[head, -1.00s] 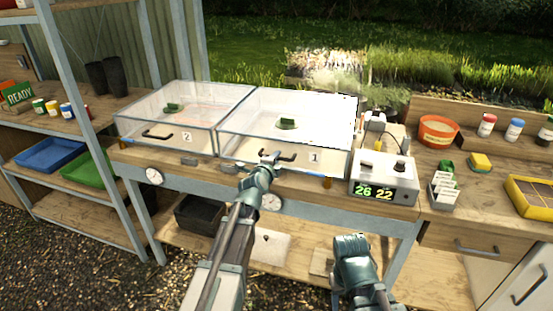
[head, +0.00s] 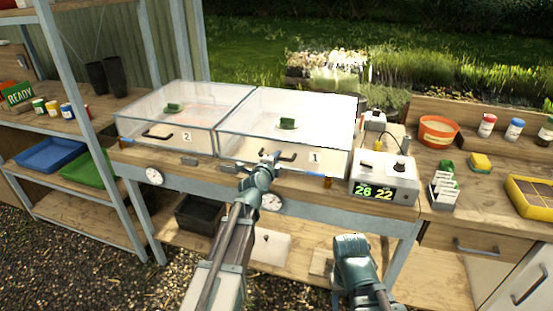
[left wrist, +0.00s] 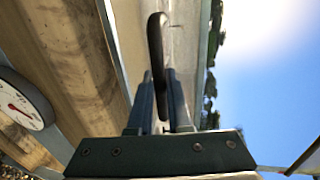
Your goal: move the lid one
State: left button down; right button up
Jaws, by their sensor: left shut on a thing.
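The clear lid of box one (head: 325,107), with a label "1" on its front, sits over the right-hand tray on the bench. Its black front handle (head: 288,157) also shows in the left wrist view (left wrist: 156,50), standing between the finger pads. My left gripper (head: 273,158) is shut on this handle at the front of the lid. It shows in the left wrist view (left wrist: 160,100) with a finger on each side of the handle. The lid looks down and level. My right gripper (head: 352,245) is low in front of the bench; its fingers cannot be made out.
A matching clear lid two (head: 185,100) stands close on the left. A small green thing (head: 287,124) shows within box one. A control box with a lit display (head: 383,178) stands just right of lid one. Dial gauges (head: 270,202) are on the bench's front edge.

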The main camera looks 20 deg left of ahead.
pick_arm(q)
jog(key=w+r+g+p, duration=0.1)
jog(key=w+r+p, duration=0.4)
jog(key=r+p, duration=0.6)
jog(key=w+r+g+p, duration=0.2)
jog(key=w+r+p, duration=0.4)
jog(key=r+p, duration=0.4)
jog(key=w+r+g+p, duration=0.1)
jog(key=w+r+p, duration=0.4)
jog(key=r+p, duration=0.6)
jog(key=shift+w+d+r+g+p, duration=0.2)
jog(key=shift+d+r+g+p, duration=0.15)
jog(key=shift+p, duration=4.15)
jog(key=shift+a, duration=0.1)
jog(key=c, duration=0.8)
grip_release()
jog(key=shift+c, duration=0.2)
jog(key=shift+s, duration=0.1)
